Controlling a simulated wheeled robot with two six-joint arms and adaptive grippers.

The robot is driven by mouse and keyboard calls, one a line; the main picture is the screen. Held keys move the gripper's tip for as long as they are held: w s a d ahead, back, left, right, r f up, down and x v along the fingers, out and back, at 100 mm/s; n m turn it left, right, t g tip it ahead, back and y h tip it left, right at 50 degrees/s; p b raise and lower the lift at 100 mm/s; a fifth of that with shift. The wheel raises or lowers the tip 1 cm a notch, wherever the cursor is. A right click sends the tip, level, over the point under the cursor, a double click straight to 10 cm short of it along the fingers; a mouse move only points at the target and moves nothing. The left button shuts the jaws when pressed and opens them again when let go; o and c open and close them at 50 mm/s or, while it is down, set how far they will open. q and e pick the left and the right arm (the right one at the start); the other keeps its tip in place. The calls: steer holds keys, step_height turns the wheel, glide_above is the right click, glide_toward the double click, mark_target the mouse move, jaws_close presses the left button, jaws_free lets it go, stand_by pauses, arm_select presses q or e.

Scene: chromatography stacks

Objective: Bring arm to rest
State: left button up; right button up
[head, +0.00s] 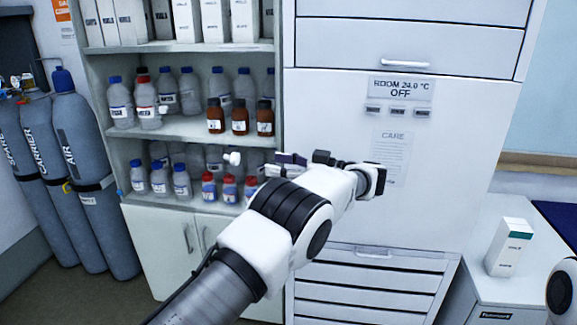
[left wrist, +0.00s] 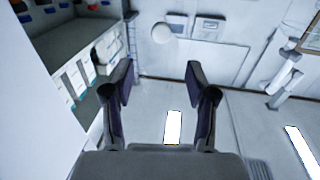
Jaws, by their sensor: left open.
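My left arm (head: 275,225) reaches up from the bottom of the head view, in front of the shelves and the white cabinet. Its gripper (head: 285,163) points left, near the right end of the lower bottle shelf, and is small and partly hidden by the wrist. In the left wrist view the two dark fingers (left wrist: 160,85) stand well apart with nothing between them. The gripper is open and empty. My right gripper is not in view; a white and black part at the lower right edge may be mine.
A shelf unit (head: 103,90) holds several clear and brown bottles. Grey gas cylinders (head: 80,150) stand at the left. The white cabinet (head: 455,140) carries a room panel (head: 402,88). A white box (head: 509,247) stands on a low counter at the right.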

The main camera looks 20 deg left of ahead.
arm_select(q)
steer(key=d, duration=0.3)
